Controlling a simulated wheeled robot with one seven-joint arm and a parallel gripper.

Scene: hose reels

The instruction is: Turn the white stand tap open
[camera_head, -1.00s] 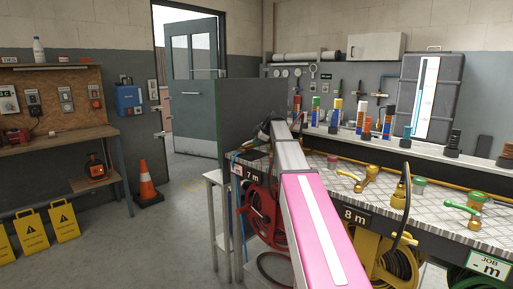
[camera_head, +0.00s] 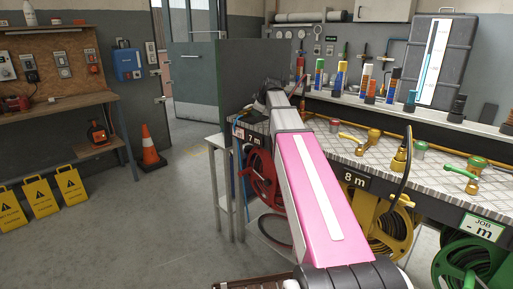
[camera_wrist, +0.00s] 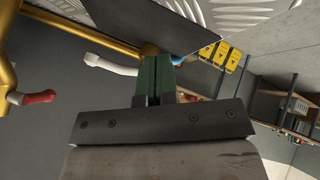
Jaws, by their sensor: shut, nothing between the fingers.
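In the wrist view, the white tap's lever (camera_wrist: 110,66) points left, just left of my gripper's fingers. A brass part (camera_wrist: 150,48) shows behind the fingertips. My gripper (camera_wrist: 153,80) is shut and empty, its green fingers together. The lever's right end looks very close to the fingers; I cannot tell whether they touch. In the head view, my arm stretches away along the bench, and I cannot make out the white tap or the fingers there.
A red tap handle (camera_wrist: 38,96) is at the wrist view's left. On the bench are a yellow tap (camera_head: 353,143) and a green tap (camera_head: 462,174). Below hang red (camera_head: 263,180), yellow (camera_head: 390,232) and green reels (camera_head: 470,262). Open floor lies left, with an orange cone (camera_head: 151,147).

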